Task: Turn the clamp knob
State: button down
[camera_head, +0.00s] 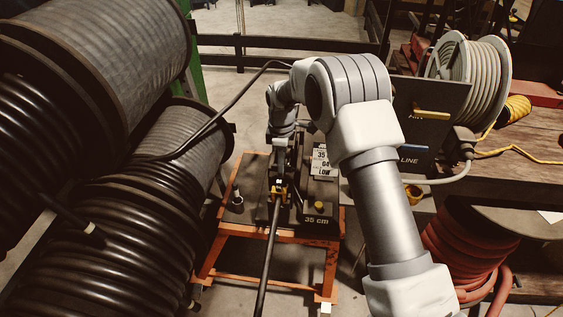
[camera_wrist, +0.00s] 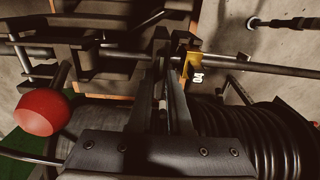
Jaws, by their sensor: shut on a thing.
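The crimper (camera_head: 318,190) is a dark machine on an orange frame, below and beyond my arm. A yellow clamp part (camera_head: 280,190) sits at its near side around a black hose, and it also shows in the wrist view (camera_wrist: 186,62). My gripper (camera_wrist: 165,55) points at the machine right beside this yellow part, its two dark fingers close together. They are shut on a small dark part, which appears to be the clamp knob. The fingers hide most of it, and its turn angle cannot be told. A red ball knob (camera_wrist: 42,112) stands on a lever at the left of the wrist view.
Large reels of black hose (camera_head: 130,220) crowd the left side. A wooden bench (camera_head: 530,130) with a white hose reel (camera_head: 468,72) and a coiled red hose (camera_head: 465,245) stand at the right. The black hose (camera_head: 268,255) runs from the clamp toward the front. A yellow button (camera_head: 319,206) tops the machine's housing.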

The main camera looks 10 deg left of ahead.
jog(key=shift+m, duration=0.3)
jog(key=m+b, duration=0.1)
jog(key=m, duration=1)
jog(key=shift+m+b, duration=0.3)
jog(key=shift+b, duration=0.05)
jog(key=m, duration=0.3)
jog(key=shift+m, duration=0.3)
jog(key=m, duration=0.7)
jog(key=m+p, duration=0.1)
jog(key=m, duration=0.5)
jog(key=shift+m, duration=0.4)
